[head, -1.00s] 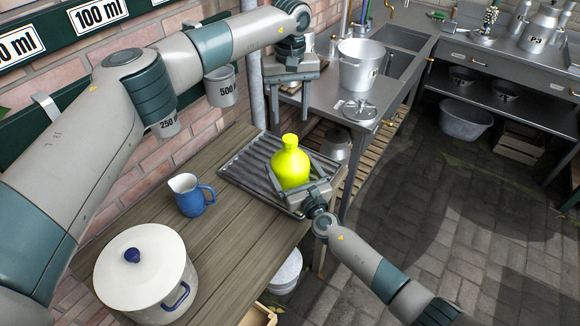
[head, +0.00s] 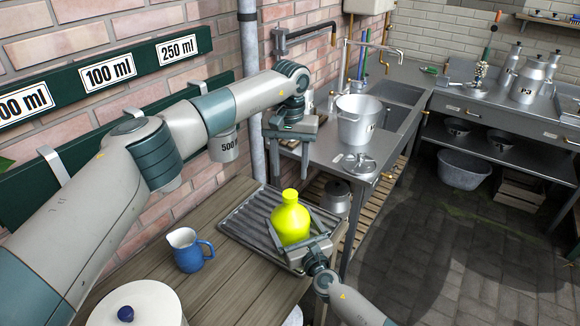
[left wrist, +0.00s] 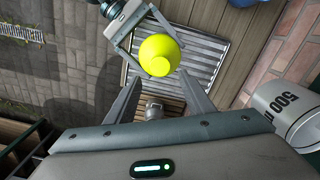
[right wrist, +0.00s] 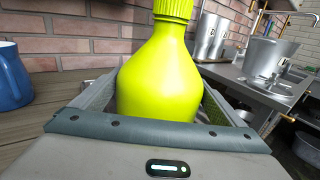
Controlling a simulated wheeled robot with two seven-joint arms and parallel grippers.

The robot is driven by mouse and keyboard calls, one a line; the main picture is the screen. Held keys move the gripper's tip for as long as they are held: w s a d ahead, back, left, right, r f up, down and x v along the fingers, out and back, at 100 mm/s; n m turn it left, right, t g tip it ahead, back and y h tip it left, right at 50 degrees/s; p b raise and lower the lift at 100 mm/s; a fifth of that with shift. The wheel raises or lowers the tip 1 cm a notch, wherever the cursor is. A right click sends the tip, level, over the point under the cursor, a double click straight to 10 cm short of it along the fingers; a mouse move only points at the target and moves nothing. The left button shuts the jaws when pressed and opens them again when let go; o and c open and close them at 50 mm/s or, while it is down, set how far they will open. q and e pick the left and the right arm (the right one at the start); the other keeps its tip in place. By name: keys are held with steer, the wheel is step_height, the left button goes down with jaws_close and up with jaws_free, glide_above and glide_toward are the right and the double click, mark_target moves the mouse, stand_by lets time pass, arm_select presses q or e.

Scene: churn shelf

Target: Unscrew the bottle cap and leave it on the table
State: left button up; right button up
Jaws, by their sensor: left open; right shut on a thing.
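The bottle (head: 291,222) is bright yellow-green with a ribbed cap (head: 290,195) of the same colour on its neck. It stands upright on a grooved metal tray on the wooden table. My right gripper (head: 309,250) is shut on the bottle's body; the right wrist view shows a finger on each side of the bottle (right wrist: 160,85) and the cap (right wrist: 173,8) at the top edge. My left gripper (head: 291,158) is open and empty, above and behind the bottle. In the left wrist view, the bottle (left wrist: 158,52) and cap (left wrist: 160,66) show beyond its fingers, apart from them.
The grooved tray (head: 238,224) lies at the far end of the wooden table (head: 222,284). A blue jug (head: 188,250) and a white lidded pot (head: 140,306) stand nearer. Bare table lies around the jug.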

mark_target(290, 194)
arm_select(q)
steer(key=shift+f, duration=4)
steer(key=c, duration=1.1)
steer(key=shift+o, duration=0.2)
